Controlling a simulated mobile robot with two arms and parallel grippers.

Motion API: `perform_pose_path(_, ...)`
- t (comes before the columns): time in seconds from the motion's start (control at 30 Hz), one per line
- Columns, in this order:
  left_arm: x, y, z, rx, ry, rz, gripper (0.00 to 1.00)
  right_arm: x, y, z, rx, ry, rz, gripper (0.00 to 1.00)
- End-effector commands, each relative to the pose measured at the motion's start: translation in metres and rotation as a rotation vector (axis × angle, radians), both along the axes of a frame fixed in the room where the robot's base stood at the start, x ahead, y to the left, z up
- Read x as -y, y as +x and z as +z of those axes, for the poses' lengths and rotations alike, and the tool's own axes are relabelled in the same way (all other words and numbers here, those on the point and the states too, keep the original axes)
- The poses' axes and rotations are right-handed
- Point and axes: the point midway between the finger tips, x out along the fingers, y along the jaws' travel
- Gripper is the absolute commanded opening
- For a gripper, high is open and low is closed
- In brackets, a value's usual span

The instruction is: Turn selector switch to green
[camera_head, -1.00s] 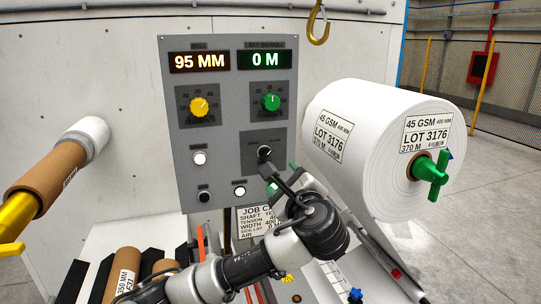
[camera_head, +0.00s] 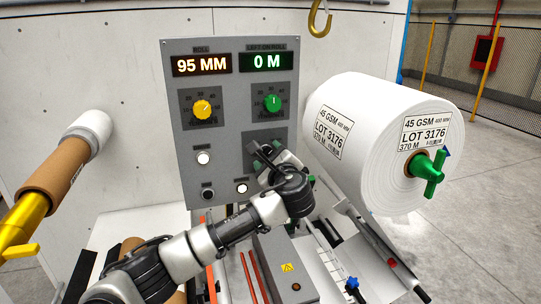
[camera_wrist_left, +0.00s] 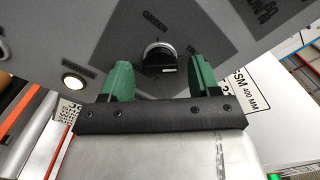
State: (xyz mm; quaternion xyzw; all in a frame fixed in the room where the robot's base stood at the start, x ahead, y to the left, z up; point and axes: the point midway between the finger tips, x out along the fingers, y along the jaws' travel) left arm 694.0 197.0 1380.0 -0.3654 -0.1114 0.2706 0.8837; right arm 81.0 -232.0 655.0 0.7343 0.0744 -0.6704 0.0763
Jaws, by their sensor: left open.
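The selector switch is a black knob with a pale rim on the grey control panel (camera_head: 226,128). In the left wrist view the selector switch (camera_wrist_left: 158,56) sits between my green fingers, beneath a printed "GREEN" label (camera_wrist_left: 154,22). In the head view my gripper hides the knob. My left gripper (camera_head: 266,158) is open at the panel's lower right, one finger on each side of the knob. In the left wrist view the left gripper (camera_wrist_left: 157,66) shows a gap between each finger and the knob. My right gripper is not in view.
A yellow dial (camera_head: 202,109) and a green dial (camera_head: 272,103) are higher on the panel. A lit white button (camera_wrist_left: 75,81) is left of my fingers. A large white roll (camera_head: 375,140) stands close on the right. A hook (camera_head: 319,22) hangs above.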

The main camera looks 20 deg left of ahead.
Motion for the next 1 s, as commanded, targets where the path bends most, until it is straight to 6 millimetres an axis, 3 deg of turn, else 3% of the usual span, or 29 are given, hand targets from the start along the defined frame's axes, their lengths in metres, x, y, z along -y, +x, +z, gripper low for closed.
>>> perform_pose_path(0.13,0.000,0.000,0.000,0.000,0.000,0.000,0.60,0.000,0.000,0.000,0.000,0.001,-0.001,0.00)
perform_pose_path(0.4,0.000,0.000,0.000,0.000,0.000,0.000,0.19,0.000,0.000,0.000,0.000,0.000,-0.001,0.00)
perform_pose_path(0.47,0.000,0.000,0.000,0.000,0.000,0.000,0.12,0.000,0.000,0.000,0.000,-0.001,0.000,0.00)
perform_pose_path(0.77,0.001,0.000,-0.003,0.025,-0.038,0.001,0.12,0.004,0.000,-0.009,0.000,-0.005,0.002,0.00)
perform_pose_path(1.0,0.001,0.000,-0.005,0.105,-0.159,0.001,0.12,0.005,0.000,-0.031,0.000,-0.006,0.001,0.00)
